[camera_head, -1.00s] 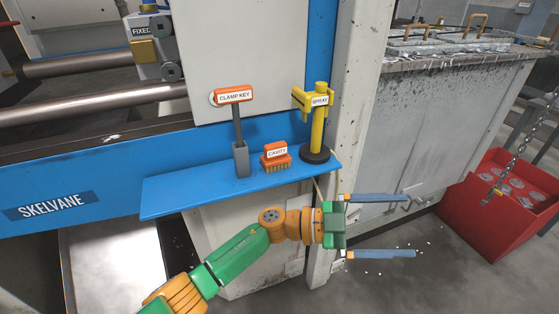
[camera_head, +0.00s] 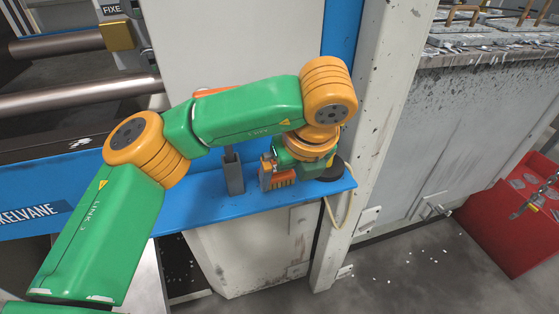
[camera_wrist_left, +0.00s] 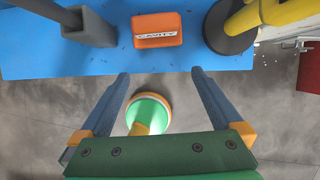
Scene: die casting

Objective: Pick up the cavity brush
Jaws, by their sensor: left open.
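The cavity brush is an orange block with a white CAVITY label (camera_wrist_left: 158,30), standing on the blue shelf (camera_wrist_left: 100,62). In the head view the brush (camera_head: 284,179) shows only its lower part and bristles; my left arm and gripper hide the rest. My left gripper (camera_wrist_left: 160,73) is open and empty. In the wrist view its two fingers point at the brush from either side of its width, with the tips at the shelf edge and short of the brush. I see no contact between fingers and brush. My right gripper is not in view.
The clamp key's grey holder (camera_head: 234,175) stands left of the brush. The yellow sprayer (camera_wrist_left: 272,12) on its dark round base (camera_wrist_left: 228,30) stands close on the right. A white machine panel (camera_head: 235,45) rises behind. A red bin (camera_head: 510,215) is at far right.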

